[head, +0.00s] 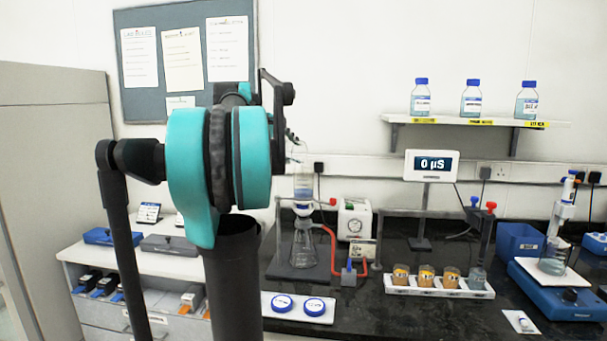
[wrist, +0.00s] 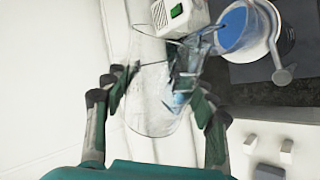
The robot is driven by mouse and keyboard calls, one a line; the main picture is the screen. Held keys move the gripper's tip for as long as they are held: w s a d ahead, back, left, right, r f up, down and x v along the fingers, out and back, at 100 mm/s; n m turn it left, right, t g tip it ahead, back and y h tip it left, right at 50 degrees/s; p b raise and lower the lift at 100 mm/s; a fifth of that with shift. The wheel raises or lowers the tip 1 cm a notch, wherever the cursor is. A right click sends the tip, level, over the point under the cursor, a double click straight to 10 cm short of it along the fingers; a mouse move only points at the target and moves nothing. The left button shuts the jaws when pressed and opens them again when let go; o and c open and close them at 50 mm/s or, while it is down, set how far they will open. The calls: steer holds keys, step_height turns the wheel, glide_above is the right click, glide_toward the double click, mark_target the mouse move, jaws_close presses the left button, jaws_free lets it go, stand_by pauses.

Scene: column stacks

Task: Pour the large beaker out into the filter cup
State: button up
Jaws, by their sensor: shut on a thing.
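The large beaker (wrist: 150,98) is clear glass and lies between the two fingers of my gripper (wrist: 163,95) in the wrist view. It is tilted, with its mouth toward the filter cup (wrist: 268,22), and a little blue liquid shows near its lip. The filter cup holds blue liquid. In the head view, my gripper (head: 292,137) is partly hidden behind my arm, above the filter cup (head: 303,187). The cup stands upright on a conical flask (head: 304,245). Whether liquid is falling is unclear.
A red hose (head: 332,245) runs from the flask stand to a blue-topped block. A white pump box (head: 354,219) stands behind at right. A rack of small beakers (head: 440,291) and a meter display (head: 432,165) are farther right. A white tray (head: 298,308) with blue lids lies in front.

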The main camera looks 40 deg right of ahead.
steer(key=shift+s+r+m+t, duration=0.25)
steer(key=shift+r+m+t, duration=0.1)
steer(key=shift+m+t, duration=0.05)
stand_by(0.5)
